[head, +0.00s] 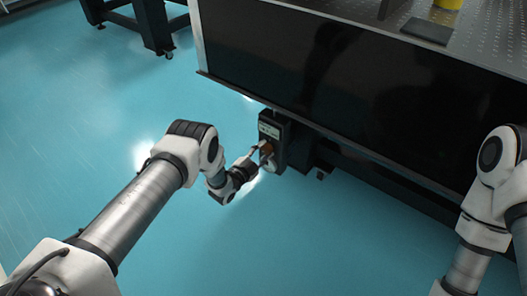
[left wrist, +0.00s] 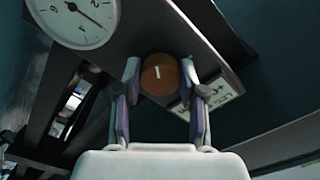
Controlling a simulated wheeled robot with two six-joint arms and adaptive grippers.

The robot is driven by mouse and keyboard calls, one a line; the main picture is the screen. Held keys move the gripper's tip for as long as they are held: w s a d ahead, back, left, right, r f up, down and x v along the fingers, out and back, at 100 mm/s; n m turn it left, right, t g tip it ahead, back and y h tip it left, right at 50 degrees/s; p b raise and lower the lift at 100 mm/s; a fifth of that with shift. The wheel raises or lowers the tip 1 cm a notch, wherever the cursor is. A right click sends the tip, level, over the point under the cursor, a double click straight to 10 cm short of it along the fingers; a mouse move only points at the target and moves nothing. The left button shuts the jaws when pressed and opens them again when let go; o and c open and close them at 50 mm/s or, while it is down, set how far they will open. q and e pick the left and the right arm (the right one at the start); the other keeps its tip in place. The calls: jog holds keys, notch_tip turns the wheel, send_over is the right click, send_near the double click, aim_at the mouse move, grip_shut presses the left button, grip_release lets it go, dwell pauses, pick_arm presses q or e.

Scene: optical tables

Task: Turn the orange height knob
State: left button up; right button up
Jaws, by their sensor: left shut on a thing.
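The orange height knob (left wrist: 160,74) is round with a white mark line on its face. In the left wrist view it sits between the two fingers of my left gripper (left wrist: 161,88), which is shut on it. In the head view my left gripper (head: 259,159) reaches the dark control box (head: 282,130) below the table's edge, and the knob (head: 267,148) is partly hidden by the fingers. A white dial gauge (left wrist: 75,18) with a red needle is beside the knob. My right gripper is not in view; only part of that arm shows.
The optical table (head: 350,85) has a dark side panel and stands above the box. A yellow object (head: 447,4) and a dark flat plate (head: 427,31) lie on its top. The blue-green floor (head: 90,110) to the left is clear.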

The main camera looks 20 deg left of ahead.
pick_arm(q)
jog(key=n, duration=0.3)
jog(key=shift+n, duration=0.4)
jog(key=n, duration=0.4)
jog(key=shift+d+n, duration=0.1)
jog(key=shift+n, duration=0.2)
jog(key=n, duration=0.4)
jog(key=shift+b, duration=0.35)
jog(key=shift+d+n, duration=0.1)
jog(key=shift+n, duration=2.2)
jog(key=o, duration=1.1)
jog(key=shift+o, duration=0.2)
